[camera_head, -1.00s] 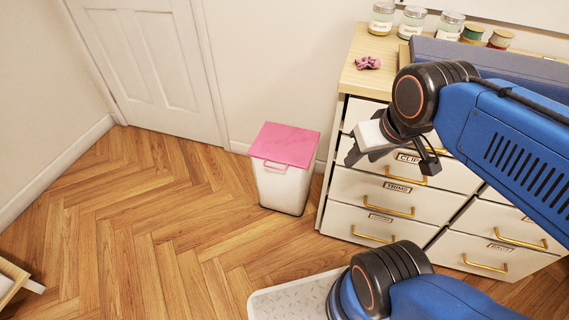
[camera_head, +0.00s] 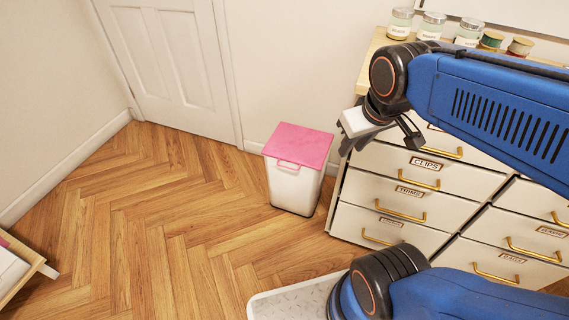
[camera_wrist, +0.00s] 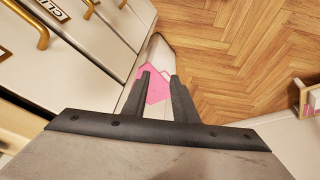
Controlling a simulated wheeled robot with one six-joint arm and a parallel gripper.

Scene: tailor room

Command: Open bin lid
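The bin (camera_head: 294,190) is a white box on the floor by the wall, left of the drawer cabinet. Its pink lid (camera_head: 300,142) lies flat on top and is closed. A pink handle (camera_head: 289,165) sticks out at its front edge. My gripper (camera_head: 381,147) is up and to the right of the bin, in front of the cabinet, with its fingers apart and nothing between them. In the wrist view the fingertips (camera_wrist: 160,74) point down, with the pink lid (camera_wrist: 158,90) beyond them, partly hidden behind the fingers.
The drawer cabinet (camera_head: 385,190) with brass handles stands close on the bin's right, with several jars (camera_head: 433,27) on top. A closed white door (camera_head: 170,65) is behind at left. Wooden floor (camera_head: 160,220) left of the bin is clear. A low wooden-edged item (camera_head: 22,270) sits far left.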

